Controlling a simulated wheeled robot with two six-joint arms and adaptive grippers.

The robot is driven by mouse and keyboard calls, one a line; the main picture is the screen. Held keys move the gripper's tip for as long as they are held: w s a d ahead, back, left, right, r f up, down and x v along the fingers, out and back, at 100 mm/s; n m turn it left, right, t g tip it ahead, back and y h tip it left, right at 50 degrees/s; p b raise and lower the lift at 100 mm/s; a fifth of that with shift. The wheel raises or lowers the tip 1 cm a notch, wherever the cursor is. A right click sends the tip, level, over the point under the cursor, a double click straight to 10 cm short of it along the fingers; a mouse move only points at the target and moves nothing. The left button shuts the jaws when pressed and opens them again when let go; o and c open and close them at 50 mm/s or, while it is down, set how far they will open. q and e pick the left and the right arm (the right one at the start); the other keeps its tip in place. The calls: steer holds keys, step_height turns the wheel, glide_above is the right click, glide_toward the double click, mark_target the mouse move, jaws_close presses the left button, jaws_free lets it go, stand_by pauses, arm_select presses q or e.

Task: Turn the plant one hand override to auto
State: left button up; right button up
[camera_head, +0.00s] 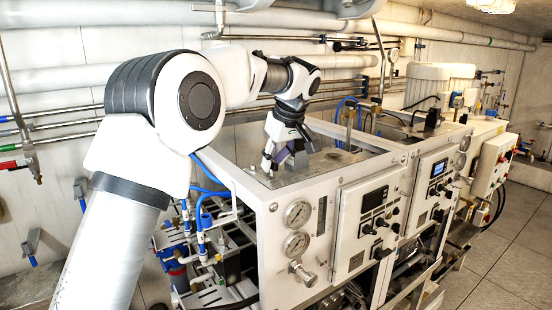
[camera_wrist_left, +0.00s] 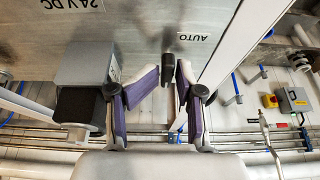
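My left gripper (camera_head: 284,160) reaches down to the top of the near white machine (camera_head: 325,178) in the head view. In the left wrist view the left gripper (camera_wrist_left: 168,78) has purple-padded fingers set partly apart. A small black lever or knob (camera_wrist_left: 168,63) shows between the fingertips, against the grey panel (camera_wrist_left: 140,25). I cannot tell whether the pads touch it. An upside-down "AUTO" label (camera_wrist_left: 193,37) lies just right of it. In the head view the gripper hides this knob. My right gripper is not in view.
A grey box (camera_wrist_left: 88,65) with a black part stands left of the fingers, near a "24V DC" label (camera_wrist_left: 72,5). A white frame bar (camera_wrist_left: 240,40) runs close on the right. The machine front has gauges (camera_head: 297,214) and a control panel (camera_head: 368,222). Pipes line the wall behind.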

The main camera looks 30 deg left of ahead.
arm_select(q)
steer(key=shift+s+a+r, duration=0.1)
jaws_close()
steer(key=shift+s+r, duration=0.15)
steer(key=shift+s, duration=0.2)
steer(key=shift+m, duration=0.4)
steer(key=m+t, duration=0.1)
steer(key=m, duration=0.1)
steer(key=shift+s+m+h, duration=0.1)
steer(key=shift+m+h, duration=0.2)
steer(key=shift+m, duration=0.1)
steer(key=m+t+h, duration=0.1)
steer(key=m, duration=0.2)
steer(key=shift+a, duration=0.15)
steer(key=m+h, duration=0.1)
steer(key=m, duration=0.2)
steer(key=m+h, duration=0.1)
steer(key=m, duration=0.1)
steer(key=shift+s+a+m+t, duration=0.1)
steer(key=shift+a+m+t, duration=0.1)
steer(key=shift+m+t, duration=0.2)
steer(key=m+h, duration=0.2)
steer(key=m, duration=0.3)
steer(key=shift+a+m, duration=0.15)
steer(key=shift+m, duration=0.15)
